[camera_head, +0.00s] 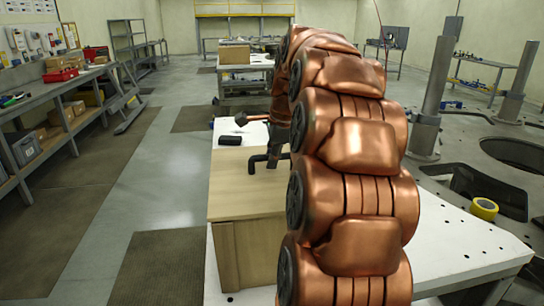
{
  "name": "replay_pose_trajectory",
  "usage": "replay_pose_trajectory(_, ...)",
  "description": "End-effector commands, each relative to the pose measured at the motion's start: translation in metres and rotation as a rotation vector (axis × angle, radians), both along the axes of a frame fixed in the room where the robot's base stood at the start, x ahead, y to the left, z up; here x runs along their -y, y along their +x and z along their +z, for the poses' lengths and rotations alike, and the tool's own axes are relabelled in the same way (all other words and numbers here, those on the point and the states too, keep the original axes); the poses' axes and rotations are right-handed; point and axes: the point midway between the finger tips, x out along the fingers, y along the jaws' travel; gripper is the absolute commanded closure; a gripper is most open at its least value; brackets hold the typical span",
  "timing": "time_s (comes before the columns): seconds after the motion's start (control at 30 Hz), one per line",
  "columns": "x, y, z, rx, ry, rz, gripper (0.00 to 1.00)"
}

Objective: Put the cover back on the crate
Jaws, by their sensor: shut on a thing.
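The crate (240,262) is a light wooden box on the white perforated table. Its cover (235,190) is a flat light wooden board above it, apparently level, with a black bent handle (254,162) on top. The cover's left and front edges lie close to the crate's top edges. I cannot tell whether it rests fully on the crate or sits slightly above it. My gripper (273,158) is at the handle and shut on it. My copper arm hides the right side of the cover and crate and part of the gripper.
A black block (230,141) and a dark-headed tool (241,119) lie behind the crate on the white table (226,128). A yellow roll (484,209) is on the right. Metal posts (431,105) stand behind the table. Shelves line the left wall; the left aisle is free.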

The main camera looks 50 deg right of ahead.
Motion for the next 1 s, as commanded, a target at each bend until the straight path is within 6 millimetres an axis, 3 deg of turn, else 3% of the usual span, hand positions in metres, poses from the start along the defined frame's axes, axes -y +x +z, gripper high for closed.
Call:
replay_pose_trajectory(0.1, 0.0, 0.0, -0.001, 0.002, -0.002, 0.0, 1.0)
replay_pose_trajectory(0.13, 0.0, 0.0, -0.001, 0.002, -0.001, 0.0, 0.79)
replay_pose_trajectory(0.33, 0.0, 0.0, -0.001, 0.002, -0.001, 0.0, 0.58)
replay_pose_trajectory(0.73, 0.0, 0.0, 0.002, 0.002, -0.002, -0.001, 0.57)
replay_pose_trajectory(1.0, -0.001, -0.008, 0.025, 0.003, -0.004, 0.0, 0.57)
